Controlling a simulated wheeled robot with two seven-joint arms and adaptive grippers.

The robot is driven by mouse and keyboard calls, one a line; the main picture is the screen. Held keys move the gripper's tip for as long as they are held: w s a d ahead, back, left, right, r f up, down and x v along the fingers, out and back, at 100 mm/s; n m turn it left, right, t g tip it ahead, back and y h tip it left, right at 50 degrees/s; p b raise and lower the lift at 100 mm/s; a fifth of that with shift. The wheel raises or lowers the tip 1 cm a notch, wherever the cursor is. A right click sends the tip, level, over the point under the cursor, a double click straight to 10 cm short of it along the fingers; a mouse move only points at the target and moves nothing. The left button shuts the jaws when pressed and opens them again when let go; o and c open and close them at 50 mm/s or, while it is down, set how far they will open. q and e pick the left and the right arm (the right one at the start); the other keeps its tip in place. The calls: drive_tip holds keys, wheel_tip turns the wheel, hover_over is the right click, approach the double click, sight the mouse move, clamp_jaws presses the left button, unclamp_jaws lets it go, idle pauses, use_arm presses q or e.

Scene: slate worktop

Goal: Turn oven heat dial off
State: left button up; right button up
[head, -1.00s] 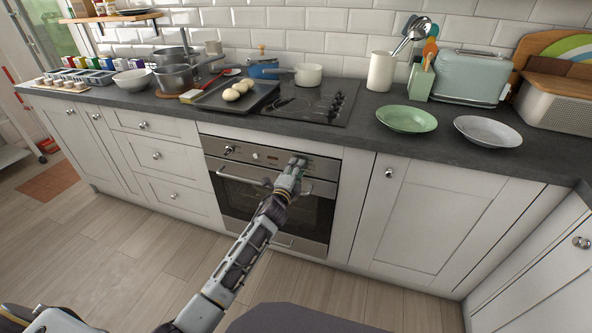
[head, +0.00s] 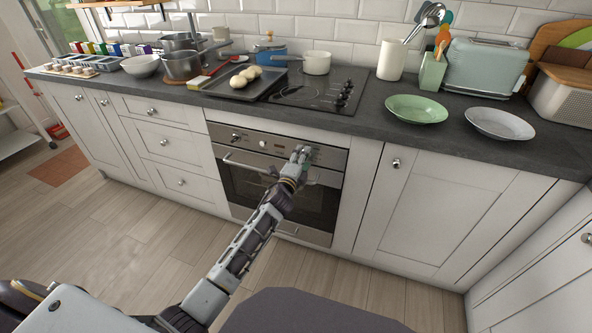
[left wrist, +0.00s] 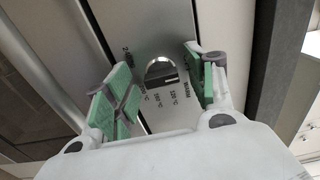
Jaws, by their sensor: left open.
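The oven (head: 285,190) is built in below the worktop, with a steel control panel along its top. The heat dial (left wrist: 160,69) is a round silver knob in the left wrist view, with temperature marks and a "WARM" label printed around it. My left gripper (head: 302,153) is at the right end of the panel and hides the dial in the head view. In the left wrist view its green-padded fingers (left wrist: 157,75) are open, one on either side of the dial, with gaps visible. I cannot tell the dial's exact setting. My right gripper is not in view.
Another knob (head: 235,137) sits at the panel's left end. The oven door handle (head: 245,164) runs below the panel, behind my arm. The worktop edge overhangs above. A hob (head: 310,92), a tray (head: 233,89) with buns and a green plate (head: 417,108) stand on top.

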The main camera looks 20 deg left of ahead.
use_arm(q)
drive_tip(key=s, duration=1.1)
drive_tip(key=shift+s+a, duration=0.2)
drive_tip(key=shift+s, duration=0.2)
idle(0.8)
